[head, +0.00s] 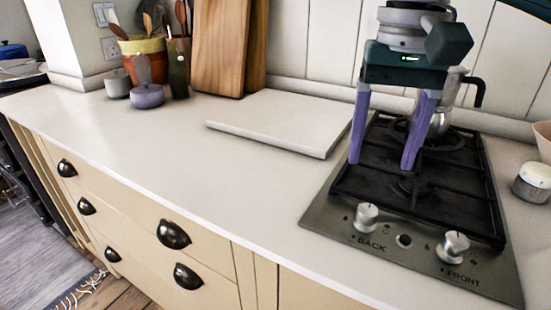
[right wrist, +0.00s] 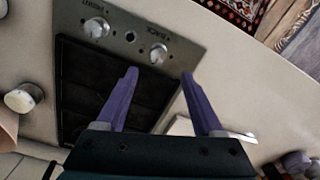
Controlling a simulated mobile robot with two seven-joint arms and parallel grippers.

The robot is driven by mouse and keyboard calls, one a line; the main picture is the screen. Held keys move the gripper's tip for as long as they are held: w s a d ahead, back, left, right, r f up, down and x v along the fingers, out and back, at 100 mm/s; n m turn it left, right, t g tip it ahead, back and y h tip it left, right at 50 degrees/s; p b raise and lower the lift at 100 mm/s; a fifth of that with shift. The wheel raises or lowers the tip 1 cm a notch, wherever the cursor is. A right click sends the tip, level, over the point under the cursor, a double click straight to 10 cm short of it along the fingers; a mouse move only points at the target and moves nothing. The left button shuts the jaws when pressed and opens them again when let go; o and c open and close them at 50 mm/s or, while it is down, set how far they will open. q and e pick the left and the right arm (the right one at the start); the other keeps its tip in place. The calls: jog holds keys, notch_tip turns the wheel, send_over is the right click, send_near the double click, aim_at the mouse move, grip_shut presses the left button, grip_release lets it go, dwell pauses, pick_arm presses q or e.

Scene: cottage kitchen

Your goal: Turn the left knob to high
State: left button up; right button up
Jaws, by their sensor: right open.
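The left knob (head: 366,216) is a silver dial above the word BACK on the front strip of the hob (head: 318,214). It also shows in the right wrist view (right wrist: 158,53), just beyond the fingertips. I cannot tell its exact setting. A matching right knob (head: 453,246) sits by the word FRONT; the right wrist view shows it too (right wrist: 97,28). My right gripper (head: 381,165) has purple fingers, open and empty, pointing down over the hob's left part, behind the left knob and apart from it. In the right wrist view my right gripper (right wrist: 160,73) has nothing between its fingers. My left gripper is out of view.
A metal moka pot (head: 440,121) stands on the hob behind my right gripper. A white board (head: 290,118) lies left of the hob. A lidded jar (head: 533,182) stands to the right. The worktop (head: 190,148) at front left is clear.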

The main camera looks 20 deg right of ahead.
aim_at(369, 211)
notch_tip(369, 211, down, 10)
jog(key=shift+d+r+b, duration=0.15)
jog(key=shift+b, duration=0.55)
grip_shut()
